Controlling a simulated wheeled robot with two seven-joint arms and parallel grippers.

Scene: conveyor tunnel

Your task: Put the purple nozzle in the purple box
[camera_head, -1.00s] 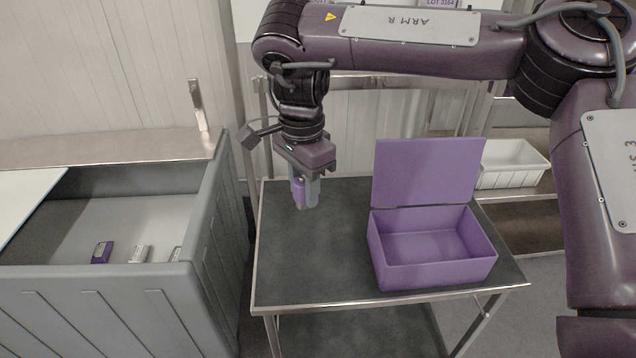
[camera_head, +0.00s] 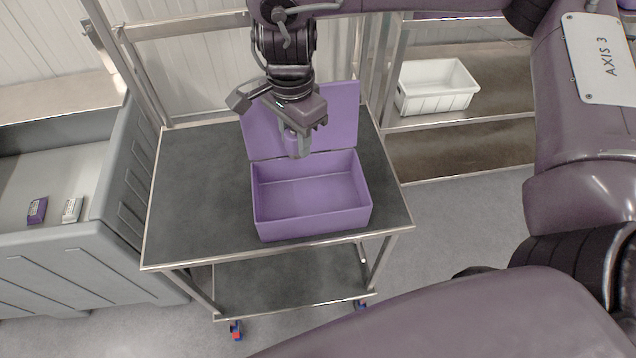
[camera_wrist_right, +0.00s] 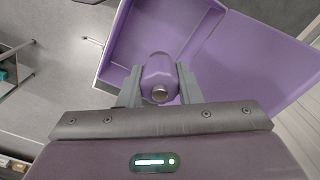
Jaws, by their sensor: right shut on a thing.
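The open purple box (camera_head: 312,222) stands on a dark-topped metal cart, its lid (camera_head: 343,118) raised at the back. My right gripper (camera_head: 298,150) is over the back part of the box, in front of the lid. It is shut on the purple nozzle (camera_wrist_right: 159,78), which shows between its fingers in the right wrist view. In that view the box (camera_wrist_right: 150,40) lies beyond the nozzle. In the head view the nozzle is mostly hidden by the fingers. My left gripper is in neither view.
The cart top (camera_head: 195,185) is clear left of the box. A grey bin (camera_head: 75,245) at the left holds a small purple item (camera_head: 37,210) and a small white item (camera_head: 72,209). A white tray (camera_head: 437,88) sits on a shelf at the back right.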

